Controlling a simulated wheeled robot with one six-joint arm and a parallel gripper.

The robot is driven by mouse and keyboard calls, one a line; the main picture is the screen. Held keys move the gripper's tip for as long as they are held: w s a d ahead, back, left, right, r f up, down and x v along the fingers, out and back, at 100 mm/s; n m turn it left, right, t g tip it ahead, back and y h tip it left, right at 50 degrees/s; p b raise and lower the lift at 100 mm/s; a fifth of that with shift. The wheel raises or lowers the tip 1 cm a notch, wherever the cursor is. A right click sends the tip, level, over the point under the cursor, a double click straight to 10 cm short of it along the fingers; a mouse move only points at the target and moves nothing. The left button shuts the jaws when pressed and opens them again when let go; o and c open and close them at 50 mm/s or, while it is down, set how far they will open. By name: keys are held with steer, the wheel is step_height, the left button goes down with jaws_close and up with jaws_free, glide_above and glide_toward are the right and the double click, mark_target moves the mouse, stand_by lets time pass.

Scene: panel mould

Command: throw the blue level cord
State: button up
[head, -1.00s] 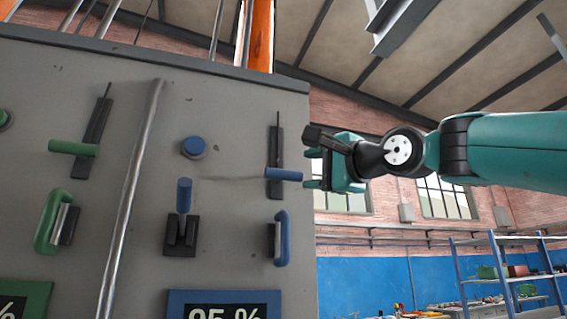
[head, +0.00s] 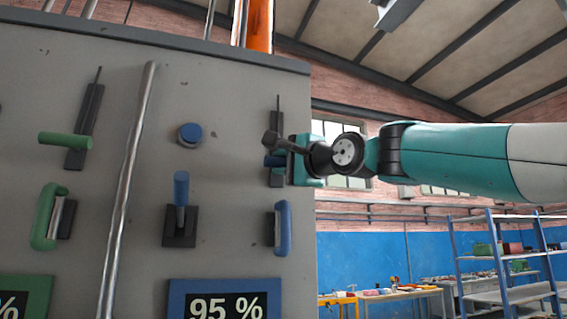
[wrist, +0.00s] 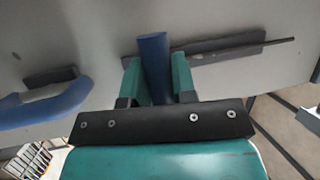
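A blue peg-shaped handle (wrist: 153,60) sits on a dark upright slotted plate (head: 279,119) with a thin cord or rod at its top end. It is near the panel's right edge. My gripper (wrist: 157,75) is at this handle, coming from the right. In the wrist view its two teal fingers stand on either side of the blue handle, with a narrow gap showing on the right side. The fingers look open around it; contact on the left side cannot be made out. In the head view the gripper hides part of the handle.
The grey panel also bears a blue round button (head: 190,134), a blue toggle lever (head: 181,190), a blue pull handle (head: 283,228) and a display reading 95 % (head: 226,309). Green controls (head: 66,140) stand left of a metal rod (head: 127,190). Shelves (head: 503,260) stand far right.

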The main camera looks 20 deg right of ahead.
jaws_close()
step_height(320, 180, up, 10)
steer(key=p, duration=0.8)
steer(key=shift+r, duration=0.25)
steer(key=shift+s+r, duration=0.1)
steer(key=o, duration=0.7)
jaws_free()
steer(key=shift+c, duration=0.2)
